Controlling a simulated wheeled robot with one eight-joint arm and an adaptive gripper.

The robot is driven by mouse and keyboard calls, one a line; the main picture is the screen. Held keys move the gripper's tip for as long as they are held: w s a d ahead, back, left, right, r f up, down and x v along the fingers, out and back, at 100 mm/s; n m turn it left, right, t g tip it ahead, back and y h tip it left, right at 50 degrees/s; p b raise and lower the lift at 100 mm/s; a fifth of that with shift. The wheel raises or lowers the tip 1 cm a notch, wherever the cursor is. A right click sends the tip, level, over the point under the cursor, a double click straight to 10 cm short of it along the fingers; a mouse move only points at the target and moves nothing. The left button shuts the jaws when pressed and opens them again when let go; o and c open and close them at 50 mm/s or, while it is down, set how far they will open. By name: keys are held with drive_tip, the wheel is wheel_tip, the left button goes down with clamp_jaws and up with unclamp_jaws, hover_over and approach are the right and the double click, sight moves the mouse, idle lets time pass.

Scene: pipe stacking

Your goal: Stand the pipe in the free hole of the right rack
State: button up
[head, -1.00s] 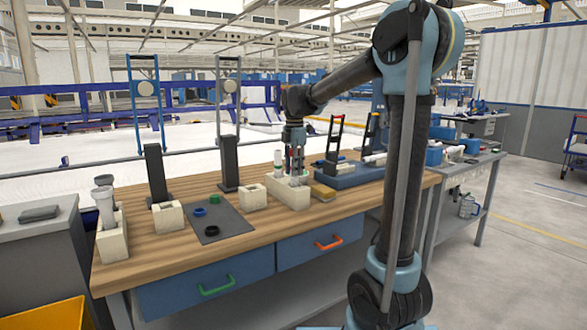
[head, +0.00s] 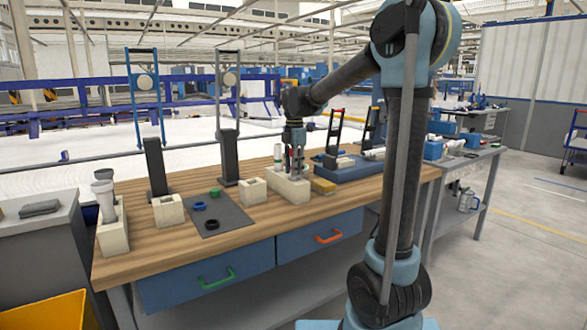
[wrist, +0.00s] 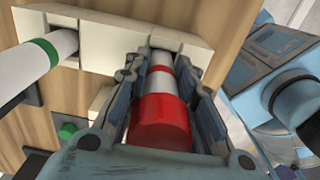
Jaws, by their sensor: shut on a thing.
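The right rack (head: 292,194) is a pale beige block on the wooden bench. It also shows in the wrist view (wrist: 108,38). My gripper (head: 295,165) points down over it, its fingers shut around a white pipe with red bands (wrist: 160,88). The pipe's red near end (wrist: 160,122) sits between the fingers, and its far end meets the rack in the wrist view. How deep it sits in a hole is hidden. Another white pipe with a green band (wrist: 45,55) stands in the same rack, to the left; it shows in the head view (head: 278,153) too.
A small beige block (head: 253,191) stands left of the rack, and a yellow-brown block (head: 324,186) lies right of it. A blue tray (head: 350,174) is behind that. A grey mat (head: 222,220) holds rings. A left rack (head: 112,236) holds grey pipes.

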drive_tip(key=o, duration=1.1)
drive_tip(key=shift+o, duration=0.2)
wheel_tip(320, 180, up, 12)
drive_tip(key=shift+f, duration=0.1)
